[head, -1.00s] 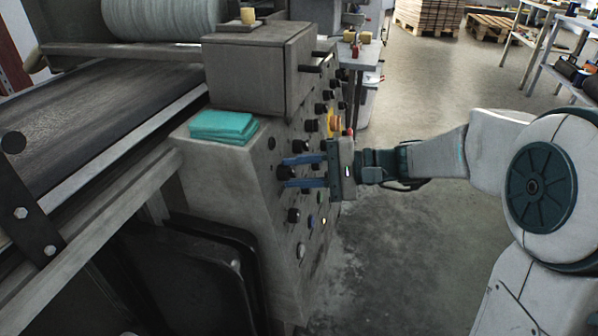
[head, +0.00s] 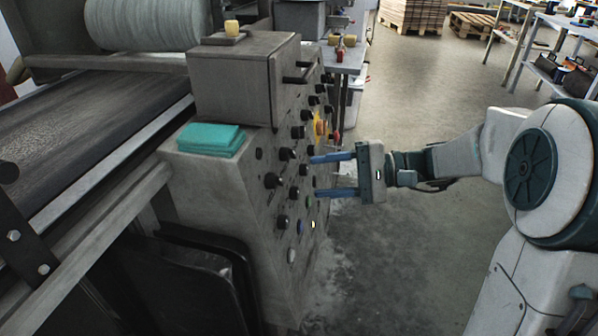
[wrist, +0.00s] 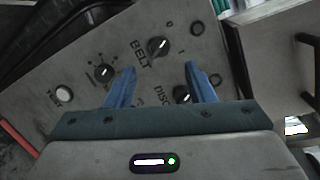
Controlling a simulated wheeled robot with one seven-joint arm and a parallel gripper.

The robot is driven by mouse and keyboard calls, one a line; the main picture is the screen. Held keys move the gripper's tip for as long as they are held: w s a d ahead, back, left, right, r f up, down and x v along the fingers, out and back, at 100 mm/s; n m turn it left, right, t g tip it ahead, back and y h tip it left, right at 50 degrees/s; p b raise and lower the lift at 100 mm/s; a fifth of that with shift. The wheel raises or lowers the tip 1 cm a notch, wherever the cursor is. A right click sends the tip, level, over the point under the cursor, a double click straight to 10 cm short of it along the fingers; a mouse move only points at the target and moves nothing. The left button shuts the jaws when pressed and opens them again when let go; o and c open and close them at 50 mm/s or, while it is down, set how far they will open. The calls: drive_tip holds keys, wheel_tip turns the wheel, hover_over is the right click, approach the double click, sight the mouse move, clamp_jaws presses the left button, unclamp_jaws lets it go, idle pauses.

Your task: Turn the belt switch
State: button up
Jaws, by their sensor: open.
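The belt switch (wrist: 158,46) is a round black knob beside the printed word BELT on the grey control panel. In the wrist view it lies beyond my fingertips, between their lines. My gripper (head: 315,177) has two blue fingers, open and empty, pointing at the panel with a visible gap to the knobs in the head view. The fingers also show in the wrist view (wrist: 160,69). In the head view I cannot tell for sure which of the similar knobs is the belt one.
Another black knob (wrist: 103,72) and the DISC knob (wrist: 182,94), partly behind a finger, are close by. A yellow-backed red button (head: 321,128) sits farther along the panel. Teal cloths (head: 211,139) lie on the cabinet ledge. The floor to the right is open.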

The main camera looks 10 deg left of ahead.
drive_tip(key=p+v, duration=0.1)
drive_tip(key=v, duration=0.5)
drive_tip(key=shift+a, duration=0.1)
drive_tip(key=s+d+r+n+t+h+p, duration=0.1)
drive_tip(key=s+d+r+t+h+p, duration=0.1)
drive_tip(key=s+d+r+h+p, duration=0.4)
drive_tip(key=s+d+r+n+t+h+p, duration=0.2)
drive_tip(key=s+d+r+h+p, duration=0.4)
drive_tip(key=r+p, duration=0.8)
drive_tip(key=s+h+p, duration=0.3)
drive_tip(key=h+p, duration=0.1)
drive_tip(key=p, duration=0.5)
drive_tip(key=shift+s+d+r+t, duration=0.2)
drive_tip(key=shift+d+r+t, duration=0.05)
drive_tip(key=shift+t, duration=0.15)
idle(0.8)
